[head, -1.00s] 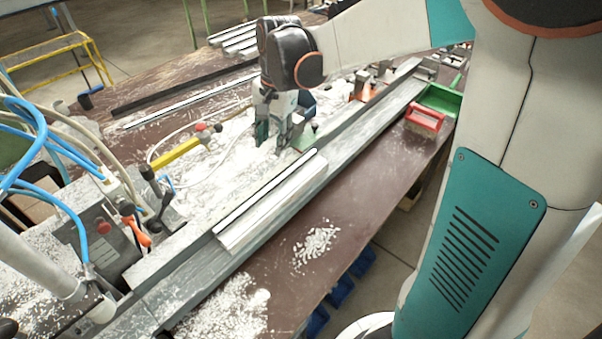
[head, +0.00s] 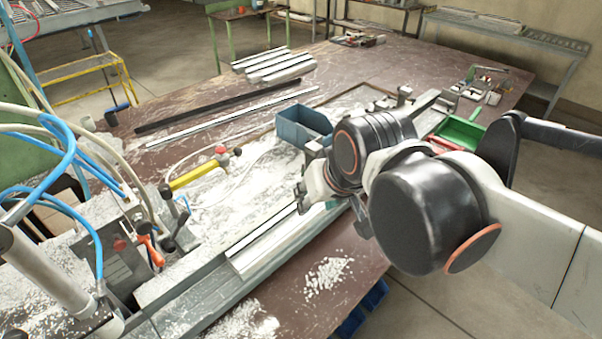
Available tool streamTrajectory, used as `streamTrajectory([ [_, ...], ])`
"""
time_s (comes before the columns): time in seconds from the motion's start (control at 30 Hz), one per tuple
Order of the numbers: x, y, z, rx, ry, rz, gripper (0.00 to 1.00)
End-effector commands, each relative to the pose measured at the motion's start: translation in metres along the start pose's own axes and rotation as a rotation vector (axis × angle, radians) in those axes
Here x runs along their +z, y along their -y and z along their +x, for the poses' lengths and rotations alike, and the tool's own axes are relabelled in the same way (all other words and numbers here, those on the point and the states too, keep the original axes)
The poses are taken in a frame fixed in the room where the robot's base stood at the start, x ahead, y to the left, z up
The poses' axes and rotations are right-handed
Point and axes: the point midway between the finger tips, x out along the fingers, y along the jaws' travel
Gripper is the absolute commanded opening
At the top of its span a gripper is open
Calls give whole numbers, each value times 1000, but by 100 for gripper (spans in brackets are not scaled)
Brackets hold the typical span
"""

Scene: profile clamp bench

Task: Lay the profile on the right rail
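A pale, ribbed profile (head: 267,246) lies lengthwise along the long grey rail (head: 205,298) on the near side of the bench. It is the same way round as the rail. My gripper (head: 332,202) is over the far right end of this profile, with a finger part showing on either side. My wrist and forearm cover most of the gripper, so its fingertips and any contact with the profile are hidden. Several more pale profiles (head: 273,66) lie side by side at the back of the bench.
A blue-grey bin (head: 303,125) stands just behind my gripper. A green tray (head: 461,133) sits to the right. A yellow-handled clamp (head: 197,174), hoses (head: 62,150) and white shavings are at the left. A dark bar and a thin light strip lie farther back.

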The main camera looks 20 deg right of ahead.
Motion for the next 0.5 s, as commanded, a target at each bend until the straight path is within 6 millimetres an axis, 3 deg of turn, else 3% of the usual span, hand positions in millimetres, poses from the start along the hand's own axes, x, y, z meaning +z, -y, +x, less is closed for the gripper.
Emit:
streamTrajectory([
  [0.2,18,-2,-4,2,-61,-108,36],
  [0.5,21,-2,-4,3,-73,-130,36],
])
